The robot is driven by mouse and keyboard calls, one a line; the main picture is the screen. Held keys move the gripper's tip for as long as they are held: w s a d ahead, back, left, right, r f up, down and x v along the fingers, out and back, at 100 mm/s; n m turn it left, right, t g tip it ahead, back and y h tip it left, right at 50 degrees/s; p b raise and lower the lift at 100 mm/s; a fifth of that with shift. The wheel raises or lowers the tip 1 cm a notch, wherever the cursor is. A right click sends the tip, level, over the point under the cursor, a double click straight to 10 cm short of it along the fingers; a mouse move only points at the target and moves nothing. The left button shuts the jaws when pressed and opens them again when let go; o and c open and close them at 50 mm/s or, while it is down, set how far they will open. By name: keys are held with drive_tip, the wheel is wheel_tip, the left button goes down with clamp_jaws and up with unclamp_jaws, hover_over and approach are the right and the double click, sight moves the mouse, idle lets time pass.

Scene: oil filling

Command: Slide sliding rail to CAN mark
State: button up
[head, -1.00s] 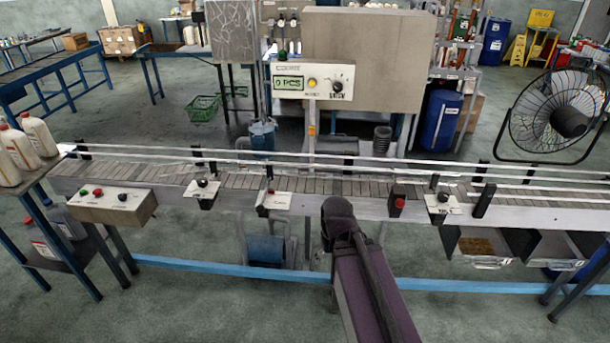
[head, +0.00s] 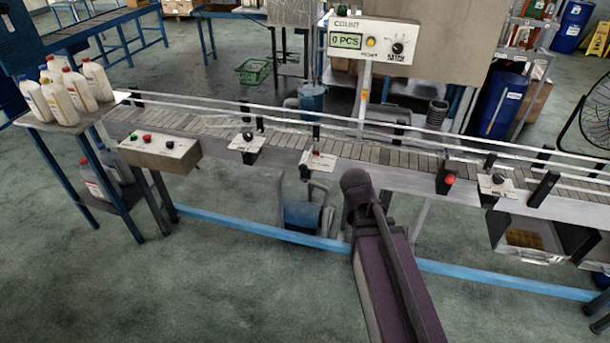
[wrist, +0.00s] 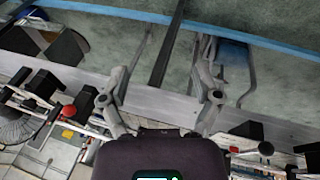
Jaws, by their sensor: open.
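The white guide rail (head: 300,118) runs along the far side of the long conveyor (head: 380,160); which rail is the sliding one I cannot tell. Small plates with black knobs sit on the conveyor's front side, one left of centre (head: 248,141) and one at the right (head: 497,184). Their lettering is too small to read, so I cannot pick out the CAN mark. My gripper (wrist: 163,85) is open and empty in the wrist view, its fingers spread over the conveyor's edge. In the head view my arm reaches toward the conveyor and the fingers are not visible.
A control box (head: 160,149) with buttons hangs on the conveyor's front left. A red button (head: 448,180) is at the right. White bottles (head: 62,92) stand on a side table at left. A COUNT panel (head: 372,41) rises behind the conveyor. The floor in front is clear.

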drive_tip(key=w+a+f+m+t+h+b, duration=0.1)
drive_tip(key=w+a+f+t+h+b, duration=0.25)
drive_tip(key=w+b, duration=0.25)
drive_tip(key=t+b, duration=1.1)
drive_tip(key=b, duration=0.2)
approach(301, 171)
drive_tip(key=s+a, duration=0.2)
drive_tip(key=shift+w+d+f+h, duration=0.15)
drive_tip(key=shift+d+f+h, duration=0.1)
drive_tip(key=shift+h, duration=0.2)
drive_tip(key=shift+w+d, duration=0.1)
drive_tip(key=shift+w, duration=0.05)
drive_tip(key=x, duration=1.3)
drive_tip(key=shift+w+d, duration=0.2)
drive_tip(key=shift+w, duration=0.05)
